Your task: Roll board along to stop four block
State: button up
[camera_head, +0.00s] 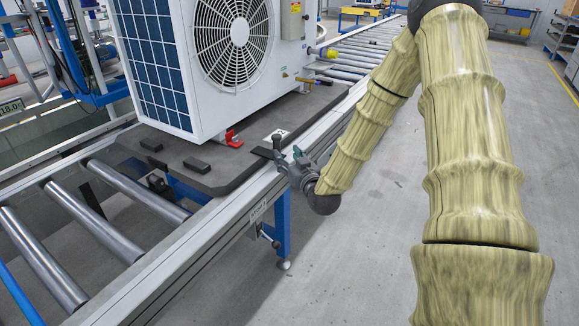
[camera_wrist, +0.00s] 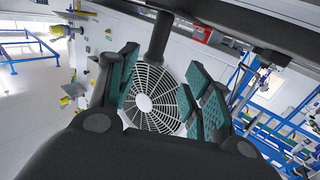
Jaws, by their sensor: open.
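The board (camera_head: 225,179) is a dark grey slab lying on the roller line, with a white unit with a round fan (camera_head: 160,60) standing on it. My gripper (camera_head: 283,148) is at the board's right edge, above the side rail, beside a flat dark piece there; I cannot tell whether they touch. In the wrist view my gripper (camera_wrist: 157,95) shows open, teal pads apart, with the fan grille beyond and nothing held. A small label plate (camera_head: 258,212) is on the rail's outer side, its text too small to read. A dark block (camera_head: 157,183) shows between rollers at the board's near edge.
Bare steel rollers (camera_head: 135,190) lie free on the near side of the board; more rollers (camera_head: 350,60) run on behind the unit. A blue leg (camera_head: 282,230) stands under the rail (camera_head: 190,245). The grey floor (camera_head: 370,240) on the right is open. Blue frames stand at left.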

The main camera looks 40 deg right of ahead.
aim_at(278, 141)
jog(key=w+d, duration=0.1)
jog(key=w, duration=0.2)
jog(key=w+d+b, duration=0.1)
jog(key=w, duration=0.6)
jog(key=shift+w+d+r, duration=0.35)
jog(key=shift+w+d, duration=0.05)
grip_shut()
